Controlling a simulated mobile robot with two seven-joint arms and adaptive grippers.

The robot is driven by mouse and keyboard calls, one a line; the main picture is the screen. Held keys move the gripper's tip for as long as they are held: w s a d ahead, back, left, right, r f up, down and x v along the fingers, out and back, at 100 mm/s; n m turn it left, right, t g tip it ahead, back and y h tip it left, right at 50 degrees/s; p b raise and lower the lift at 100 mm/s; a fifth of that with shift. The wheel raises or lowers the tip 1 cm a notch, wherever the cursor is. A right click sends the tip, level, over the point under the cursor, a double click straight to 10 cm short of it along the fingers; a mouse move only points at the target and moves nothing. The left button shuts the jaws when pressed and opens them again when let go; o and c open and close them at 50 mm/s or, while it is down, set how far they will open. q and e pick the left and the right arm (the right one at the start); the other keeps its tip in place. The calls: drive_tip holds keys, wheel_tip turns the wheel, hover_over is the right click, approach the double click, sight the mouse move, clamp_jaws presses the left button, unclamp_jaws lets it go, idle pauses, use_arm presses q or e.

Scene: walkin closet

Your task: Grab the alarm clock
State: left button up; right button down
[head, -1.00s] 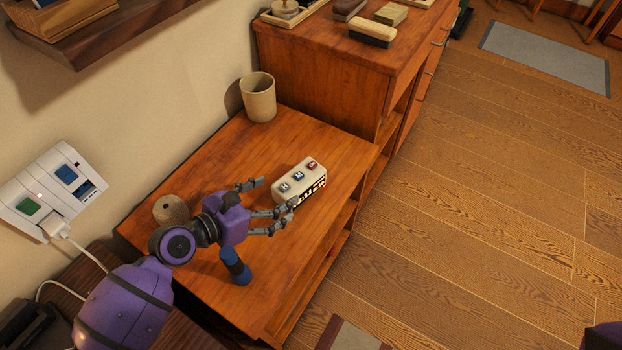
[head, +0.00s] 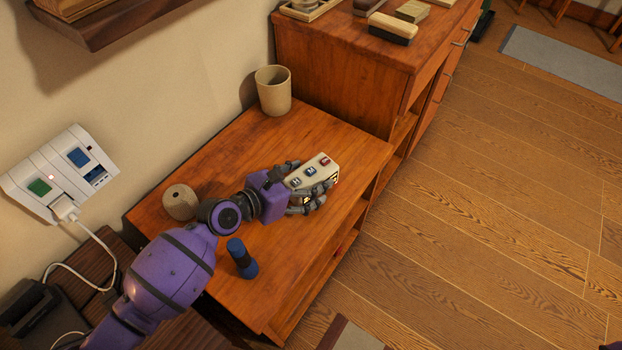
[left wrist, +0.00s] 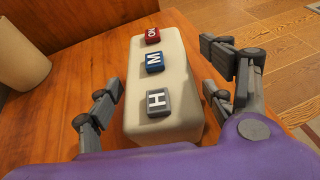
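The alarm clock (head: 312,173) is a cream-white block with a red, a blue and a grey button on top and a dark display on its front side. It sits on the wooden cabinet top. In the left wrist view the clock (left wrist: 166,95) lies lengthwise between my fingers. My left gripper (head: 305,184) is open around the clock, with fingers on both long sides. In the left wrist view, narrow gaps appear between the gripper's fingers (left wrist: 163,104) and the clock.
A beige cup (head: 273,92) stands behind the clock by the wall. A taller cabinet (head: 345,75) borders the far side. Floor is open at right.

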use_arm(q)
drive_tip(key=c, duration=1.4)
drive_tip(key=shift+c, duration=1.1)
drive_tip(key=shift+w+r, duration=0.1)
